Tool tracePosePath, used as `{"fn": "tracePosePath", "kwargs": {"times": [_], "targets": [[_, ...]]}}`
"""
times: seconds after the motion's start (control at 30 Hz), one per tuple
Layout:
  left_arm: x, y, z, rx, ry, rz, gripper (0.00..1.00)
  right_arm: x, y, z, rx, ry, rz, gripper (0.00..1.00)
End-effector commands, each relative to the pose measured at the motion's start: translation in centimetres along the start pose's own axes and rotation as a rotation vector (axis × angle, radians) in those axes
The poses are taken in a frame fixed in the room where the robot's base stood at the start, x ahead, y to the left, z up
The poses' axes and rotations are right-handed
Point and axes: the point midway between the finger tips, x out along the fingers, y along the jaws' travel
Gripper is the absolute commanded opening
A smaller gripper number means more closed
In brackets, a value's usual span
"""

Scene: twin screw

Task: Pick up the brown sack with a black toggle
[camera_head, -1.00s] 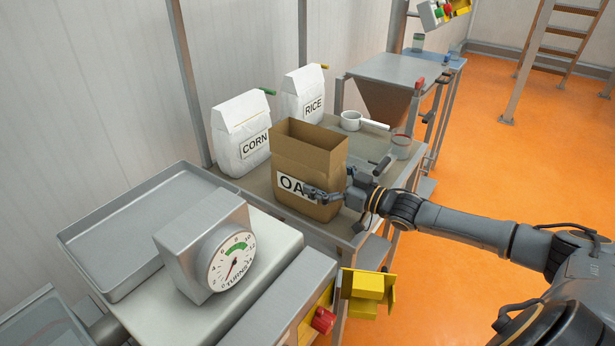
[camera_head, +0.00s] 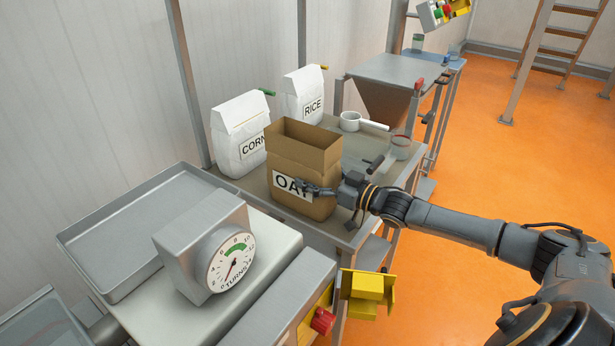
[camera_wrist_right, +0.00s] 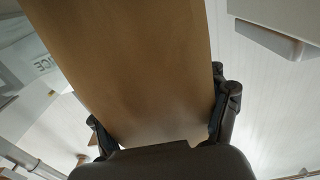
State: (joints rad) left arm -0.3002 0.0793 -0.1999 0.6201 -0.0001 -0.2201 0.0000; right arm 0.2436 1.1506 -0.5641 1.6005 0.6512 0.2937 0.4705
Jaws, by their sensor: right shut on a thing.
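The brown sack (camera_head: 300,155) is open at the top and has a white label reading "OA" plus a partly covered letter. It is upright on the grey table, or just above it; I cannot tell which. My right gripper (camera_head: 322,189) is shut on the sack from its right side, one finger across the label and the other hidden. In the wrist view the sack (camera_wrist_right: 140,65) fills the space between the fingers of the right gripper (camera_wrist_right: 162,128). No black toggle can be made out on it. My left gripper is not in view.
White CORN (camera_head: 238,140) and RICE (camera_head: 302,95) sacks stand behind on the table (camera_head: 255,190). A white scoop (camera_head: 352,121) and a container with a red rim (camera_head: 400,147) lie to the right. A dial box (camera_head: 205,245) and metal tray (camera_head: 130,225) are front left.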

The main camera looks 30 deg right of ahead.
Motion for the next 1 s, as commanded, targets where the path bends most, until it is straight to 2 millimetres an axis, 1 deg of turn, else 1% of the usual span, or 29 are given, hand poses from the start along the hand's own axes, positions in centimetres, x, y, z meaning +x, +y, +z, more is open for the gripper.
{"fn": "tracePosePath", "kwargs": {"times": [0.03, 0.23, 0.37, 0.47, 0.57, 0.67, 1.0], "targets": [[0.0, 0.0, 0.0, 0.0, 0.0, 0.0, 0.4, 0.1, 0.0, -0.6, -0.002, 0.012, -0.002, 0.37], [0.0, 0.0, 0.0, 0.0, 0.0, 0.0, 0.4, 0.1, 0.0, -0.7, -0.002, 0.01, -0.001, 0.37], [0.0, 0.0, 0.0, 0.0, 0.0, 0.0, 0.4, 0.1, 0.1, -1.3, -0.003, 0.01, -0.001, 0.37], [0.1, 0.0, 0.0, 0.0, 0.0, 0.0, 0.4, 0.1, 0.0, -2.3, -0.004, 0.012, -0.002, 0.37], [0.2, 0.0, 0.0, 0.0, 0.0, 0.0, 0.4, 0.1, 0.0, -3.7, -0.006, 0.012, -0.002, 0.37], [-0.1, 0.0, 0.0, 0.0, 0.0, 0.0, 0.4, -0.6, -0.7, -4.5, 0.0, 0.009, -0.002, 0.37], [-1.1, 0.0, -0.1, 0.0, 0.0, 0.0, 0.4, -3.1, -3.5, -9.1, 0.0, 0.009, -0.004, 0.37]]}}
